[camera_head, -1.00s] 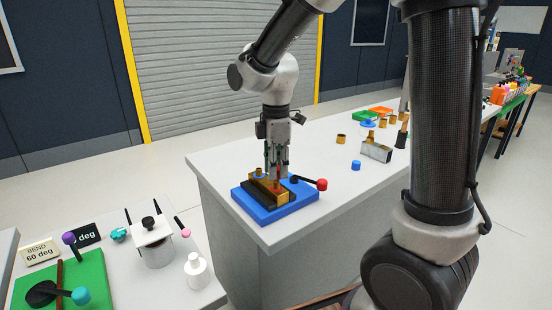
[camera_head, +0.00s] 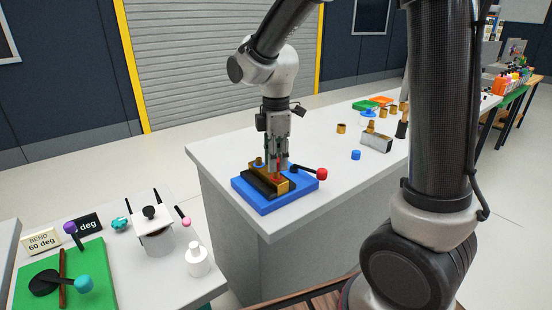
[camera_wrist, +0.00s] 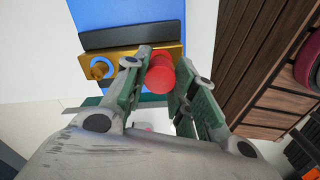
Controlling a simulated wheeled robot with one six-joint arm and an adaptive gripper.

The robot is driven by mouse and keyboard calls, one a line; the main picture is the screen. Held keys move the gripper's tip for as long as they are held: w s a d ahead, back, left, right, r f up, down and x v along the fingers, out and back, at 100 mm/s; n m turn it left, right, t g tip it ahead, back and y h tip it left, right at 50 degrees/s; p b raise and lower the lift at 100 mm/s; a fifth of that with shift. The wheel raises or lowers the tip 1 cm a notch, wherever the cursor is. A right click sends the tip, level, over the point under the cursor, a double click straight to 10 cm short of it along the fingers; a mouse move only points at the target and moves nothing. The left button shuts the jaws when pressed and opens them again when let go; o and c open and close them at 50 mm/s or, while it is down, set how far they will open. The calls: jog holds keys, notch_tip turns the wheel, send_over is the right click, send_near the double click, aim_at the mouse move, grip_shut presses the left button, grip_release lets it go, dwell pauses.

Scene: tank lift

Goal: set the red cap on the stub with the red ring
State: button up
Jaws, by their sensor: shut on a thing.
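The red cap (camera_wrist: 160,75) sits between the fingers of my gripper (camera_wrist: 158,88), which is shut on it. The cap is over the right end of the brass block (camera_wrist: 130,55) in the wrist view. It hides whatever is beneath it, so I cannot tell whether it touches a stub there. A bare brass stub (camera_wrist: 100,68) sticks out at the block's left end. In the head view my gripper (camera_head: 277,168) points straight down at the fixture on its blue base (camera_head: 262,204), with a bit of red low between the fingers.
A lever with a red knob (camera_head: 321,174) reaches right from the fixture. A blue cap (camera_head: 356,155) lies on the grey bench (camera_head: 225,150). A metal block (camera_head: 376,142) and several brass pieces stand farther back. A lower bench with a pot (camera_head: 155,242) is at left.

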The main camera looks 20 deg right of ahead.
jog(key=shift+f, duration=1.4)
jog(key=o, duration=0.8)
jog(key=shift+o, duration=0.2)
notch_tip(320, 180, up, 12)
